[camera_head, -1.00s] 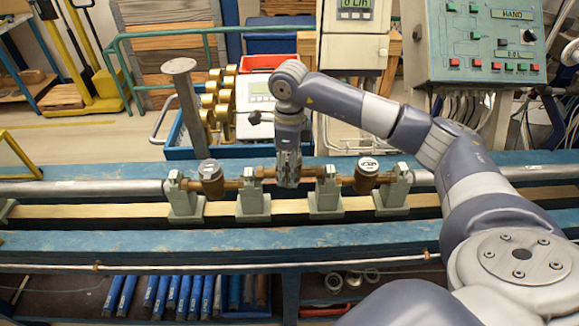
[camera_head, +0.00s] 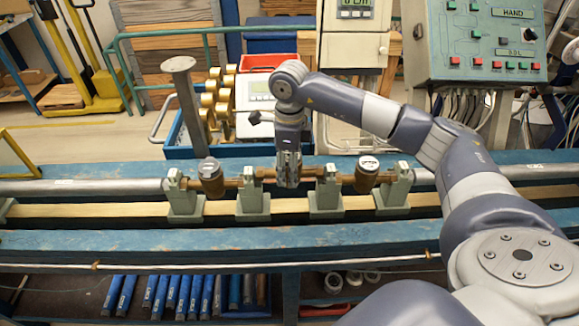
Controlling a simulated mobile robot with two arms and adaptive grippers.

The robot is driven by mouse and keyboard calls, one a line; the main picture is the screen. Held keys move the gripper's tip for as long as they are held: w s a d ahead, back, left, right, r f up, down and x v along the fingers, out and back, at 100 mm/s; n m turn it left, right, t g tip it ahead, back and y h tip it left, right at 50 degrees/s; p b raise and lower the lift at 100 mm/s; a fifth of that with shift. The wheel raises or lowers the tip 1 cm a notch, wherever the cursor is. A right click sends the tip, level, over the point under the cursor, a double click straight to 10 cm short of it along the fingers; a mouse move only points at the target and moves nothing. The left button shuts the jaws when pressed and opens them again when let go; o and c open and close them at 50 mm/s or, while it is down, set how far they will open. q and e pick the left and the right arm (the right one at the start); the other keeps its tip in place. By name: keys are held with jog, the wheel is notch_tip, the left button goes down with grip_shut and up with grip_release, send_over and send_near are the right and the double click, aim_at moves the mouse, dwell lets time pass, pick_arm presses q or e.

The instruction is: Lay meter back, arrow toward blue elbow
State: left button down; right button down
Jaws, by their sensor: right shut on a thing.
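My right gripper (camera_head: 288,178) reaches down from above onto the middle of the test line. It is shut on the brown pipe piece (camera_head: 312,171) between the two middle supports; its fingers hide part of that piece, and I cannot tell whether a meter body is behind them. Another meter (camera_head: 368,172) with a pale round dial sits to the right. I cannot make out an arrow or a blue elbow. My left gripper is not in view.
Several grey-green supports (camera_head: 252,203) stand along the blue bench (camera_head: 130,242). Behind the bench, a blue tray (camera_head: 178,152) holds several brass meters (camera_head: 208,115). A control panel (camera_head: 470,45) stands at the back right. Blue bars (camera_head: 172,292) lie on the shelf below.

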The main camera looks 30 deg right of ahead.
jog(key=shift+f+b, duration=0.95)
jog(key=shift+f, duration=0.3)
jog(key=shift+f+b, duration=0.3)
jog(key=shift+f, duration=0.05)
dwell(0.3)
jog(key=c, duration=0.7)
grip_release()
jog(key=shift+o, duration=0.3)
jog(key=shift+r+p, duration=2.85)
jog(key=shift+r, duration=1.9)
